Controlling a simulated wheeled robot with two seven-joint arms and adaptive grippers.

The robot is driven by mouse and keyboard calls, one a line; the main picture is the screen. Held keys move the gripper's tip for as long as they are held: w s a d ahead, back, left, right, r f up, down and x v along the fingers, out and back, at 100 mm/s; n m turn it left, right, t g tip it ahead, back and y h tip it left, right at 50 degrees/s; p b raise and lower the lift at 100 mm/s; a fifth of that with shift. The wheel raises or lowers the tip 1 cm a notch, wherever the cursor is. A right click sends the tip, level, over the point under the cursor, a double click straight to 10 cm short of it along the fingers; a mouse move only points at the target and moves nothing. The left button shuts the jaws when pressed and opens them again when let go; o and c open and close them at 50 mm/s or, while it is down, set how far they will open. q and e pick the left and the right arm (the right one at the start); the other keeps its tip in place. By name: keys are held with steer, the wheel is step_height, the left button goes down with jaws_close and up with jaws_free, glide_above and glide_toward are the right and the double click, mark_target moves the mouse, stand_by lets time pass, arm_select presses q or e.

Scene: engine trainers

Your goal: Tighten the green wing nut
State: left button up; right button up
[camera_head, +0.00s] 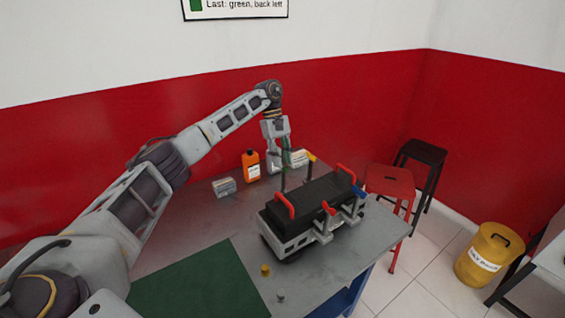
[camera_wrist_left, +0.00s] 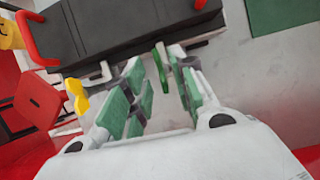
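The engine trainer, with a black cover (camera_head: 318,199) and red handles, stands on the grey table. My left gripper (camera_head: 279,162) points down at its back left corner. In the left wrist view the green wing nut (camera_wrist_left: 160,68) shows between the open green-padded fingers (camera_wrist_left: 157,60), with gaps on both sides. In the head view the gripper hides most of the nut. A yellow wing nut (camera_head: 311,157), a blue one (camera_head: 359,191) and a red one (camera_head: 328,207) stand at the other corners. My right gripper is not in view.
An orange bottle (camera_head: 251,166) and a small box (camera_head: 224,187) stand behind on the table (camera_head: 200,222). A green mat (camera_head: 200,285) and a small yellow part (camera_head: 265,270) lie in front. A red stool (camera_head: 390,182) and a yellow bin (camera_head: 487,257) are right of the table.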

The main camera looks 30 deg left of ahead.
arm_select(q)
steer(key=v, duration=1)
steer(key=shift+a+r, duration=0.1)
steer(key=shift+r, duration=0.1)
steer(key=shift+f, duration=0.1)
stand_by(0.5)
